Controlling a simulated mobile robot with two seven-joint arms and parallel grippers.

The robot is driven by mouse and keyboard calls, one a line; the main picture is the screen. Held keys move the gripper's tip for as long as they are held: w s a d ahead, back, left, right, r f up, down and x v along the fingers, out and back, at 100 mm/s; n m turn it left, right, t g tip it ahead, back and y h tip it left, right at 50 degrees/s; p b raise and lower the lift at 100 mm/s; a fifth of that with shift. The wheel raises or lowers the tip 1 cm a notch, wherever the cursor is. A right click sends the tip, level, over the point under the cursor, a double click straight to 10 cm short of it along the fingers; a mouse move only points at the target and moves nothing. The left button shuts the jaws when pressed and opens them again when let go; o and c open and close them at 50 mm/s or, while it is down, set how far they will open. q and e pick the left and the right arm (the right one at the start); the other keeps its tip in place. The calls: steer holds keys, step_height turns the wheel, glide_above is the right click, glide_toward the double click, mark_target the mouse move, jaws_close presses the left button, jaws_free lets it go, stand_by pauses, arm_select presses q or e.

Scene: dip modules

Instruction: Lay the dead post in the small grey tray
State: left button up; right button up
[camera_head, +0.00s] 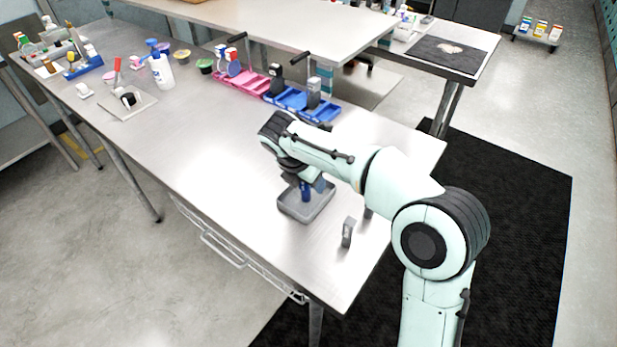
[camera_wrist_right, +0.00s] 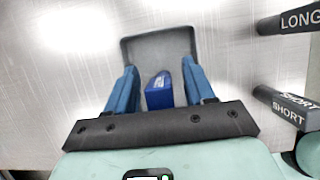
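The small grey tray (camera_head: 293,213) sits on the steel table under my right gripper (camera_head: 311,184). It also shows in the right wrist view (camera_wrist_right: 140,47). A blue post (camera_wrist_right: 159,92) is between the blue fingers of my right gripper (camera_wrist_right: 160,68), with a gap on each side. The fingers are apart and not closed on it. In the head view the blue post (camera_head: 305,193) is inside the tray outline; whether it touches the tray floor I cannot tell. My left gripper is not in view.
A grey upright piece (camera_head: 348,232) stands right of the tray. Pink (camera_head: 243,82) and blue (camera_head: 292,101) racks stand further back. Left of the tray the table is clear.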

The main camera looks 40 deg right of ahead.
steer(key=p+v, duration=0.2)
steer(key=v, duration=1)
steer(key=shift+r+p, duration=0.2)
steer(key=shift+p, duration=0.15)
